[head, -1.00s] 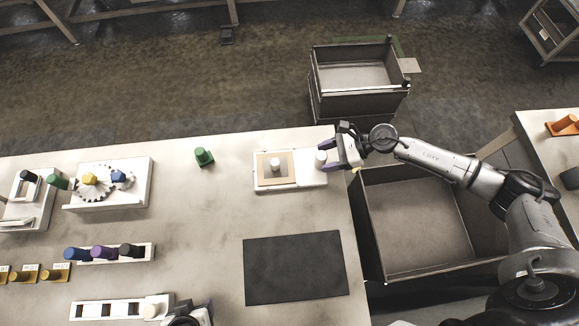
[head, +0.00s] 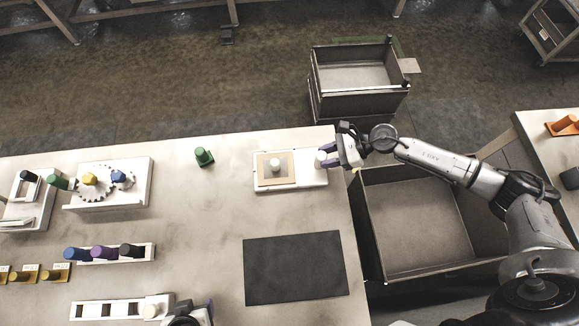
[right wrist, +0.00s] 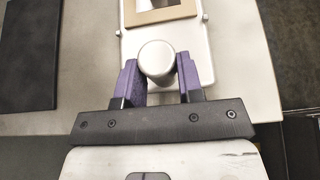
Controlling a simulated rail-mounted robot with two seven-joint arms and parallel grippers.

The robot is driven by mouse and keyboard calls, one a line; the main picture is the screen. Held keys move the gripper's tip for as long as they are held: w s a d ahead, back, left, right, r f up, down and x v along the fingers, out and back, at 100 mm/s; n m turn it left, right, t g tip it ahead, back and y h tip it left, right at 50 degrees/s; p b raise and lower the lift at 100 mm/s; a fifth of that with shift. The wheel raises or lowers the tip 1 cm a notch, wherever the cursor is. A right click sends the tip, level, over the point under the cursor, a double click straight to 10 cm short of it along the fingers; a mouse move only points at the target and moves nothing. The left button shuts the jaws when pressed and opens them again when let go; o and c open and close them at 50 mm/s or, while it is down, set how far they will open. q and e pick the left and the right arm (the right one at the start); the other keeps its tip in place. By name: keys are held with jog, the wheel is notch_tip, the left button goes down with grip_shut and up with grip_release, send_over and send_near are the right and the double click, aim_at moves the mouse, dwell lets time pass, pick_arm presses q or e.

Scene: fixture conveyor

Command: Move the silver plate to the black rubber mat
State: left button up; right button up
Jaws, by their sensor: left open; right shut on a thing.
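The silver plate (head: 264,167) appears as a small square inside a tan frame on a white fixture (head: 262,187), with a pale round knob (head: 275,165) standing on it. A second pale knob (head: 321,158) stands at the fixture's right end. My right gripper (head: 325,156) is shut on this second knob from the right; in the right wrist view its purple fingers sit on both sides of the knob (right wrist: 156,60). The black rubber mat (head: 295,268) lies flat and bare nearer the front. My left gripper (head: 188,313) is open at the bottom edge, partly cut off.
A green knobbed piece (head: 204,157) stands left of the fixture. A gear fixture (head: 140,195), a block of coloured knobs (head: 147,253) and a slotted white block (head: 127,308) occupy the left. A deep bin (head: 375,225) adjoins the table's right edge. Bare table surrounds the mat.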

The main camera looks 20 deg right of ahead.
pick_arm(q)
jog(key=shift+r, duration=0.1)
pick_arm(e)
jog(key=shift+r, duration=0.2)
pick_arm(q)
jog(key=shift+d+r+p, duration=0.2)
jog(key=shift+r+p, duration=0.7)
pick_arm(e)
jog(key=shift+r, duration=1.25)
pick_arm(q)
jog(key=shift+r+p, duration=0.35)
pick_arm(e)
jog(key=shift+r, duration=0.55)
pick_arm(q)
jog(key=shift+a, duration=0.2)
